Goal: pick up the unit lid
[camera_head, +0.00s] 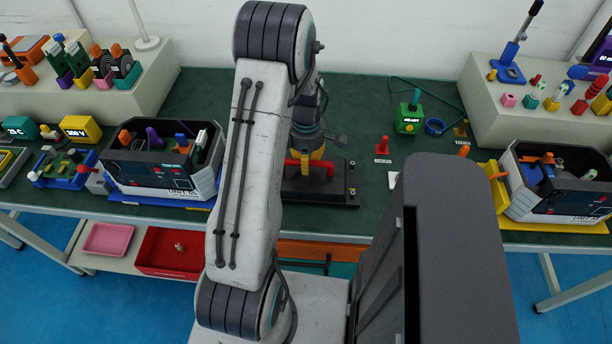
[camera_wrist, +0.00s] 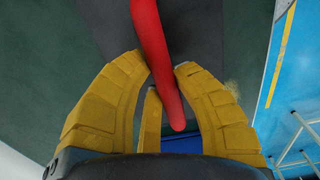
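The unit lid (camera_head: 320,196) is a dark flat plate lying on the green bench, partly behind my arm in the head view. It has a red handle (camera_head: 317,168) on top, which also runs as a red bar through the wrist view (camera_wrist: 158,50). My gripper (camera_head: 318,155) is above the lid with its yellow fingers down at the handle. In the wrist view, the fingers (camera_wrist: 162,66) stand on both sides of the bar, with gaps beside its lower part. Contact at the fingertips is hard to tell.
An open unit (camera_head: 150,185) stands to the left, another (camera_head: 560,200) at the far right. A green block (camera_head: 409,122), blue ring (camera_head: 436,127) and red piece (camera_head: 382,147) lie right of the lid. Pink (camera_head: 107,240) and red (camera_head: 165,262) trays sit on the lower shelf.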

